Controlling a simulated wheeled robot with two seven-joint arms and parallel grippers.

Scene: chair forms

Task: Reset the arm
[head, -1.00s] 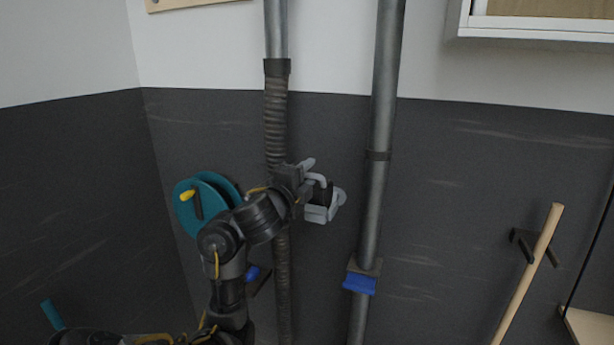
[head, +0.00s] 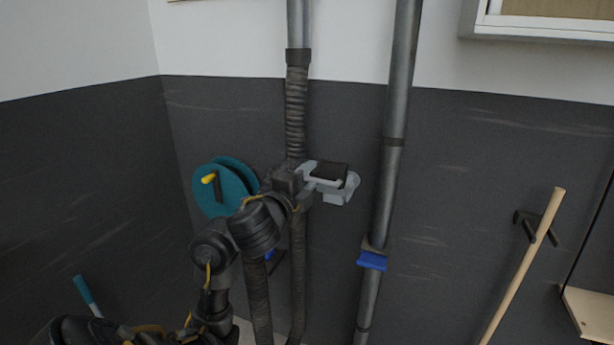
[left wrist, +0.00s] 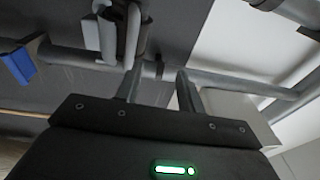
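My left arm comes in from the lower left in the head view. My right gripper is not in view.
A ribbed hose pipe (head: 296,110) runs behind my left wrist, and a smooth grey pipe (head: 400,90) with a blue bracket (head: 372,261) stands to the right. A teal reel (head: 222,188) is at the left. A wooden handle (head: 525,262) leans in a wall holder (head: 527,224).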

